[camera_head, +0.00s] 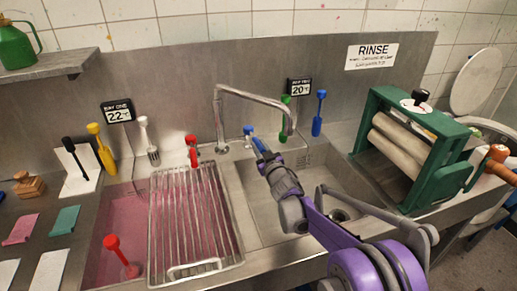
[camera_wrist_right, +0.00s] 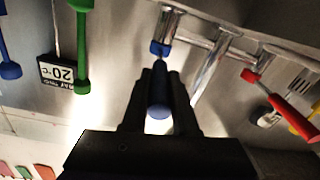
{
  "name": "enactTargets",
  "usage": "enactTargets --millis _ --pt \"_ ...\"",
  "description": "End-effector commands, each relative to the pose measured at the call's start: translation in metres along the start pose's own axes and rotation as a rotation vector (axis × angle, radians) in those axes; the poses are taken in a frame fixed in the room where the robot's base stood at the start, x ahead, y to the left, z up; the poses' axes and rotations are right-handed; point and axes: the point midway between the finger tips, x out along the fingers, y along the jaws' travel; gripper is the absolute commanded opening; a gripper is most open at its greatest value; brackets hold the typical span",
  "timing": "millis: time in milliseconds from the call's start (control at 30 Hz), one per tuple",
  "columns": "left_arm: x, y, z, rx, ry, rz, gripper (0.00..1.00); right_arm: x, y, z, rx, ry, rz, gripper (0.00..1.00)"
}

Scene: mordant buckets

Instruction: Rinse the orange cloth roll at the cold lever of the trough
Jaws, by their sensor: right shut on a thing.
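The blue cold lever (camera_head: 248,130) is at the back of the trough, on the right side of the tap's base. In the right wrist view its blue handle (camera_wrist_right: 158,97) lies between my two fingers. My right gripper (camera_head: 261,149) is shut on that handle. The curved metal spout (camera_head: 252,94) reaches over the right basin (camera_head: 262,203); I see no clear water stream. The red lever (camera_head: 191,141) is left of the tap and also shows in the wrist view (camera_wrist_right: 290,108). I cannot make out an orange cloth roll. My left gripper is not in view.
A metal rack (camera_head: 153,220) lies over the left basin of pink liquid (camera_head: 117,216), where a red-handled tool (camera_head: 112,243) stands. A green roller wringer (camera_head: 435,160) stands right, with an orange-knobbed crank (camera_head: 497,153). Several coloured tools lean along the back wall.

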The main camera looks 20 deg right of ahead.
Motion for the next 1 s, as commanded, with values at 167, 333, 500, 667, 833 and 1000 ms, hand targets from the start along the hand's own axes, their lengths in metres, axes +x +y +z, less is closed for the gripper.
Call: enactTargets --millis 167,333,500,667,833,1000 --pt "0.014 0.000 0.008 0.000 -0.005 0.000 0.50 0.000 0.007 0.005 -0.001 0.008 -0.043 0.00" --pt "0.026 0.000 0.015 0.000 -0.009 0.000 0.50 0.000 0.013 0.006 -0.002 0.018 -0.098 0.00" --pt "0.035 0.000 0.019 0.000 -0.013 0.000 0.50 0.001 0.022 0.008 -0.001 0.030 -0.159 0.00" --pt "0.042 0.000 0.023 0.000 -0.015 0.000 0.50 0.003 0.032 0.009 0.000 0.044 -0.230 0.00" --pt "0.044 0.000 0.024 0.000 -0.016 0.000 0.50 0.007 0.044 0.011 -0.001 0.064 -0.333 0.00" --pt "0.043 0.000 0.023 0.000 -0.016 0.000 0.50 0.011 0.053 0.011 -0.001 0.081 -0.414 0.00"
